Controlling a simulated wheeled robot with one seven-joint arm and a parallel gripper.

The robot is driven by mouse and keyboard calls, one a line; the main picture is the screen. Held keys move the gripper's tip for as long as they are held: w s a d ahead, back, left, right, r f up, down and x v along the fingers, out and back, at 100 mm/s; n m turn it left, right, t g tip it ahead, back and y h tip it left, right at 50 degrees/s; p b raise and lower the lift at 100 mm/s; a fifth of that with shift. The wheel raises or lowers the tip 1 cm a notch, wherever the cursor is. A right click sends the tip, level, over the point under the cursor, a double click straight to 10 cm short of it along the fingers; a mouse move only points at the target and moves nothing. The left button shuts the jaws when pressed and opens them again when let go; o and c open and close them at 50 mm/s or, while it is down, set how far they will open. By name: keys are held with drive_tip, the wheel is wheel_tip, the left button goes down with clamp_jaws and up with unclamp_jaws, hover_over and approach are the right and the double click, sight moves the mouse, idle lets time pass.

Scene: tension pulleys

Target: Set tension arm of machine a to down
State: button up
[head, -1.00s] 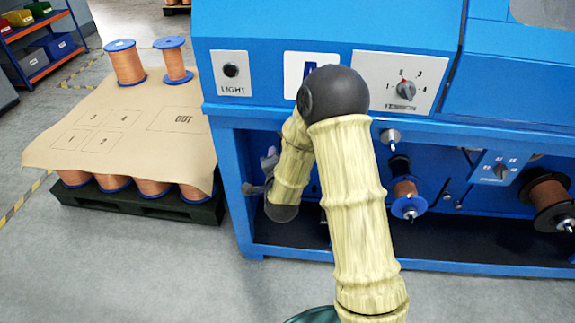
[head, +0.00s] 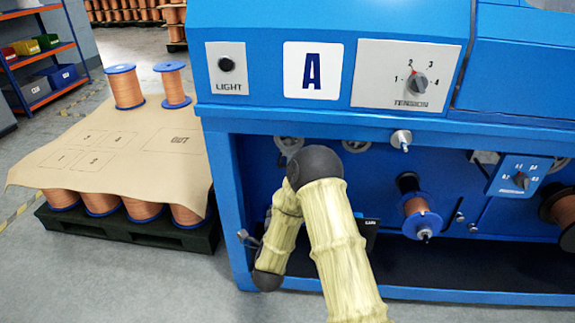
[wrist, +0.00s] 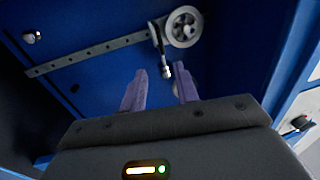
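Machine A is the blue cabinet with a white "A" sign (head: 312,70). In the wrist view, a short metal lever (wrist: 160,50) with a rounded end sits beside a grey spoked pulley (wrist: 184,27) at a slotted rail (wrist: 95,52); it looks like the tension arm. My gripper (wrist: 160,82) has two purple fingers apart with nothing between them. The lever's rounded end appears between the fingertips in the picture, apparently beyond them; contact cannot be told. In the head view my arm hides the fingers and the lever.
A tension dial (head: 416,83) is on the front panel. Copper spools (head: 415,208) and a metal peg (head: 401,139) stick out of the bay to the right of my arm. A covered pallet of spools (head: 110,140) stands at the left, with grey floor in front.

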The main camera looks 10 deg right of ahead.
drive_tip(key=shift+w+p, duration=0.2)
drive_tip(key=shift+p, duration=0.3)
drive_tip(key=p+x, duration=0.6)
drive_tip(key=x, duration=1.1)
drive_tip(key=shift+p, duration=0.35)
clamp_jaws()
